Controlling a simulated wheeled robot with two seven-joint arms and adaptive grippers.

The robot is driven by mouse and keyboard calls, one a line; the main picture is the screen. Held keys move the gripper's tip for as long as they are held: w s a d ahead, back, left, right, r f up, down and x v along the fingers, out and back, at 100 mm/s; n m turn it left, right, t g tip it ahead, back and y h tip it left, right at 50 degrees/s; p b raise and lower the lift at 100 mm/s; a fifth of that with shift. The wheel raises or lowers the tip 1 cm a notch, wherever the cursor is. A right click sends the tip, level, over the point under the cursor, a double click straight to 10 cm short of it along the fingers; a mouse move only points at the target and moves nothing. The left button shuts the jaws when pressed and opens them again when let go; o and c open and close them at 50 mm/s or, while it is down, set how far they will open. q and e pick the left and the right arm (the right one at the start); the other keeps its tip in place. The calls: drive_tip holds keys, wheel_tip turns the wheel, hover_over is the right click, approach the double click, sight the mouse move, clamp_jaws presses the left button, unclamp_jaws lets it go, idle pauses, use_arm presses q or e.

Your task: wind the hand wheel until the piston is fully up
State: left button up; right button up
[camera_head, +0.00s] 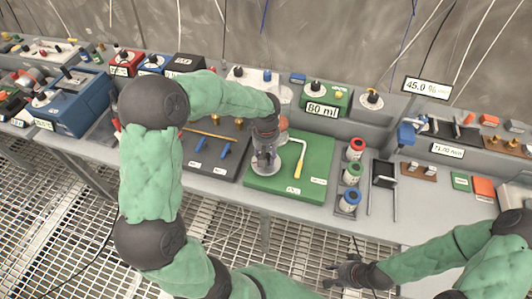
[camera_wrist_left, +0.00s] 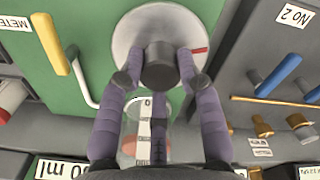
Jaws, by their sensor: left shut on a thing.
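The hand wheel is a pale grey disc (camera_wrist_left: 128,38) with a black hub knob (camera_wrist_left: 160,65) and a red mark at its right in the left wrist view. It lies on the green board (camera_head: 312,160), and its rim (camera_head: 266,173) shows in the head view. My left gripper (camera_wrist_left: 160,75) is shut on the knob, a finger on each side. A clear cylinder with a scale (camera_wrist_left: 150,125) shows between the fingers, with a reddish piece (camera_wrist_left: 130,146) partly hidden. How high the piston stands is unclear. My right gripper (camera_head: 337,276) is open and empty over the grating.
An "80 ml" sign (camera_head: 321,110) stands behind. Several capped cylinders (camera_head: 351,174) stand right of the board. A dark panel (camera_head: 222,160) with blue handles lies at left. The grated floor (camera_head: 305,255) is clear.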

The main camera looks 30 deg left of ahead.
use_arm(q)
drive_tip(key=m+p, duration=0.2)
drive_tip(key=m, duration=0.3)
drive_tip(key=shift+s+m, duration=0.1)
drive_tip(key=shift+m, duration=0.2)
drive_tip(key=m+p, duration=0.2)
drive_tip(key=m, duration=0.3)
drive_tip(key=shift+p, duration=0.4)
drive_tip(key=m+p, duration=0.3)
drive_tip(key=m, duration=0.3)
drive_tip(key=shift+m, duration=0.4)
drive_tip(key=m+p, duration=0.2)
drive_tip(key=m, duration=0.2)
drive_tip(key=shift+m+p, duration=0.3)
drive_tip(key=shift+p, duration=0.05)
drive_tip(key=o, duration=1.2)
drive_tip(key=shift+c, duration=0.2)
